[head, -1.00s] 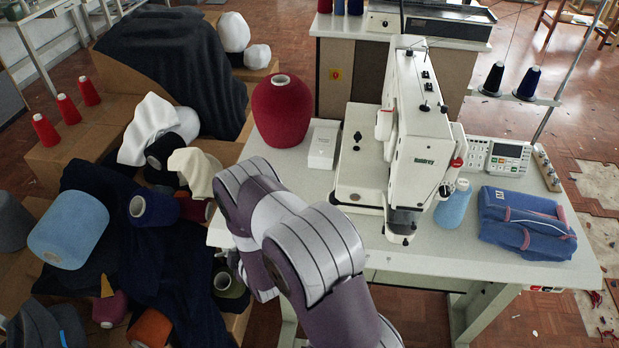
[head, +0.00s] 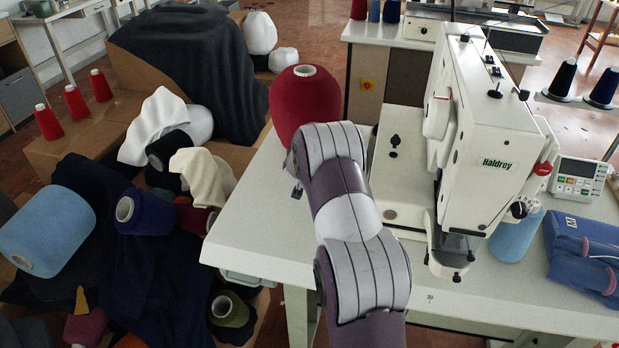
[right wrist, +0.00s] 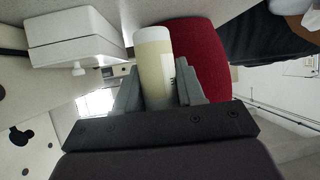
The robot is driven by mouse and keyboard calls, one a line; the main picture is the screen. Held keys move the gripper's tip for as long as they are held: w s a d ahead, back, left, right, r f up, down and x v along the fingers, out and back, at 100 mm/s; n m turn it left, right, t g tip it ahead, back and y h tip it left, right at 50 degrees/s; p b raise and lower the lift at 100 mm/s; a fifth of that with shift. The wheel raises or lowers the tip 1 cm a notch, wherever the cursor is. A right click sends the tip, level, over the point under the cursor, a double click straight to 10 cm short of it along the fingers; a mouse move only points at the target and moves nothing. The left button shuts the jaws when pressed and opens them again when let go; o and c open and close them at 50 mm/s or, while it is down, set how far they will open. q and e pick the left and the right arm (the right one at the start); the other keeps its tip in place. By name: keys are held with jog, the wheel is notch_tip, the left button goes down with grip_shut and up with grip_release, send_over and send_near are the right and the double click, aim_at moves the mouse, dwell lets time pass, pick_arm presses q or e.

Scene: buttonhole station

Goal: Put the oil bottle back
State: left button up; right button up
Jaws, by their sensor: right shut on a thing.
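The oil bottle (right wrist: 154,58), pale yellow with a white end, is between the fingers of my right gripper (right wrist: 160,85) in the right wrist view. The gripper is shut on it. The bottle's white end points away from the palm. In the head view my own arm reaches over the left part of the sewing table (head: 262,225) and hides the gripper and the bottle. Whether the bottle touches the table cannot be told. My left gripper is not in view.
A big red yarn cone (head: 302,105) stands at the table's back left, and shows close behind the bottle in the wrist view (right wrist: 207,62). A white box (right wrist: 75,37) is beside the bottle. The sewing machine (head: 490,150) stands right of my arm. The table's front left is clear.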

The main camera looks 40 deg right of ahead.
notch_tip(320, 180, down, 5)
jog(key=shift+f+b, duration=0.15)
jog(key=shift+b, duration=0.35)
jog(key=o, duration=1.1)
jog(key=v, duration=1.2)
jog(key=s+a+n+g+y, duration=0.1)
jog(key=s+a+n+y, duration=0.25)
jog(key=a, duration=0.55)
jog(key=s+a+n+g+y, duration=0.15)
jog(key=a+y, duration=0.25)
jog(key=a, duration=0.4)
jog(key=s+a+n+g, duration=0.1)
jog(key=s+a, duration=0.1)
jog(key=s, duration=0.4)
jog(key=s+a+n+g, duration=0.1)
jog(key=s+a+g, duration=0.1)
jog(key=s, duration=0.3)
jog(key=s+a+n+g+y+p, duration=0.1)
jog(key=s+a+g, duration=0.1)
jog(key=s, duration=0.4)
jog(key=shift+s+a+f+n, duration=0.15)
jog(key=shift+a+f+n, duration=0.05)
jog(key=shift+a, duration=0.25)
jog(key=shift+s+a+f+n, duration=0.2)
jog(key=shift+a, duration=0.25)
